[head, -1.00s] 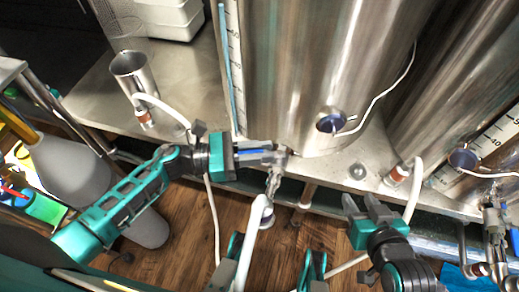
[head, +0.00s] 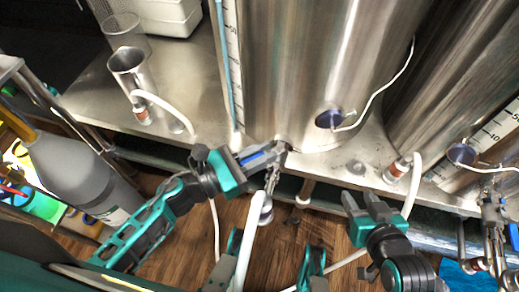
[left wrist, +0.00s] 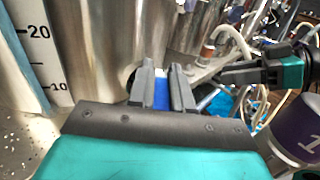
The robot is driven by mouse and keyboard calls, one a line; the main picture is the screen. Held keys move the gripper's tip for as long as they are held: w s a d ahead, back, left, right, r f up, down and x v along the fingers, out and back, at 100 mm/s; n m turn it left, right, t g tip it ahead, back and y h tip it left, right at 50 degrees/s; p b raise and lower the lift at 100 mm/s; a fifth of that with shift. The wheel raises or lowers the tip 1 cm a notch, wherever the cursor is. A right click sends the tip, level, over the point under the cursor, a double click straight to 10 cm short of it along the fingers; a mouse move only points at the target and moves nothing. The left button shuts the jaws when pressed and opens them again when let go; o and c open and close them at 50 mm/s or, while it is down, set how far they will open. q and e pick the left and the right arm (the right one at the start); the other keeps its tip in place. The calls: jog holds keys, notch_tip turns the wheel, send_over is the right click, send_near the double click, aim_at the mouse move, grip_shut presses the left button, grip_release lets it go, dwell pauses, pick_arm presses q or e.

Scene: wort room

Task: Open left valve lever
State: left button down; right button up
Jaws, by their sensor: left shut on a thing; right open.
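The left valve (head: 271,182) sits at the lower front of the middle steel tank, with a white hose below it. Its blue lever (head: 257,158) lies between the fingers of my left gripper (head: 266,153), which is shut on it. In the left wrist view the blue lever (left wrist: 162,92) shows as a strip between the two dark fingers of my left gripper (left wrist: 164,76). The fingers hide much of the lever. My right gripper (head: 366,205) is open and empty, to the right of the valve and apart from it.
The tall steel tank (head: 300,70) stands behind the valve on a steel bench (head: 185,75). A metal cup (head: 128,70) and white hose are at left. Another tank (head: 460,90) and a blue-handled valve (head: 492,212) are at right. A grey bottle (head: 75,175) stands below left.

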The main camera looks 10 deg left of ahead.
pick_arm(q)
jog(key=shift+s+d+n+t+y+b, duration=0.1)
jog(key=shift+s+n+t+y+b, duration=0.05)
jog(key=shift+n+t+y, duration=0.3)
jog(key=shift+s+d+n+t+y+b, duration=0.1)
jog(key=shift+n+t+y+b, duration=0.05)
jog(key=shift+n+t+y, duration=0.25)
jog(key=c, duration=1)
grip_release()
jog(key=shift+c, duration=0.2)
jog(key=v, duration=1.3)
jog(key=shift+d, duration=0.1)
